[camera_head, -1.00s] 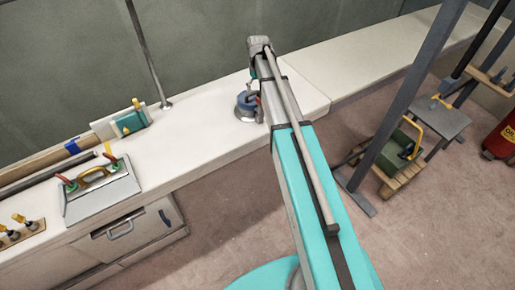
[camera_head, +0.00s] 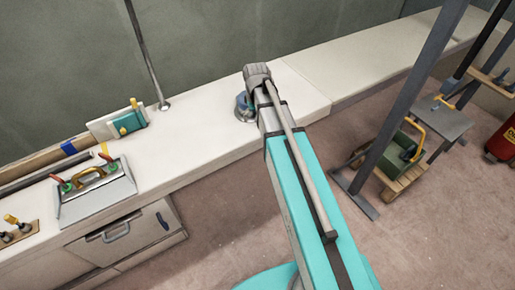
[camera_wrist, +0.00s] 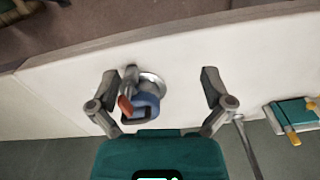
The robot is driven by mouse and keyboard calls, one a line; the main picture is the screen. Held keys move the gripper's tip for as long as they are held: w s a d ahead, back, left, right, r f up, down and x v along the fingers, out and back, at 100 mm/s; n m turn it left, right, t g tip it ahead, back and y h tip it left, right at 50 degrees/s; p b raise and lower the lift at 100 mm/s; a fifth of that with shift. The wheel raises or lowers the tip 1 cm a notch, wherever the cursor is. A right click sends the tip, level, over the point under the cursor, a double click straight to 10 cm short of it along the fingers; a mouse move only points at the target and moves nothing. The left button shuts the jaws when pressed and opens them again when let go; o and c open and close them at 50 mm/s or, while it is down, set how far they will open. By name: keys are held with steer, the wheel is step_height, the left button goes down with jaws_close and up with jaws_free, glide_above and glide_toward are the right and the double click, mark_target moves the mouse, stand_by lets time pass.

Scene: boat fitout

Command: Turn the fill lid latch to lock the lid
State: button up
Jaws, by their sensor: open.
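The fill fitting with its blue lid (camera_wrist: 146,104) sits on the white counter, on a round metal base (camera_wrist: 154,84). A red-orange latch handle (camera_wrist: 125,104) shows at its left side in the wrist view. My gripper (camera_wrist: 160,90) is open, with one finger on each side of the fitting and the fitting closer to the left finger. I cannot tell whether the fingers are at its height. In the head view the blue lid (camera_head: 241,104) is partly hidden behind the end of my arm.
A grey case with a handle (camera_head: 95,190) and a teal block (camera_head: 128,123) stand on the white counter (camera_head: 200,135) to the left. A thin pole (camera_head: 146,55) rises behind them. The counter right of the fitting is clear.

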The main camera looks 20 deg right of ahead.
steer(key=s+a+f+m+b, duration=0.1)
steer(key=s+a+f+b, duration=0.2)
steer(key=s, duration=0.8)
steer(key=shift+s, duration=0.25)
steer(key=shift+s+a, duration=0.15)
steer(key=shift+s, duration=1)
stand_by(0.5)
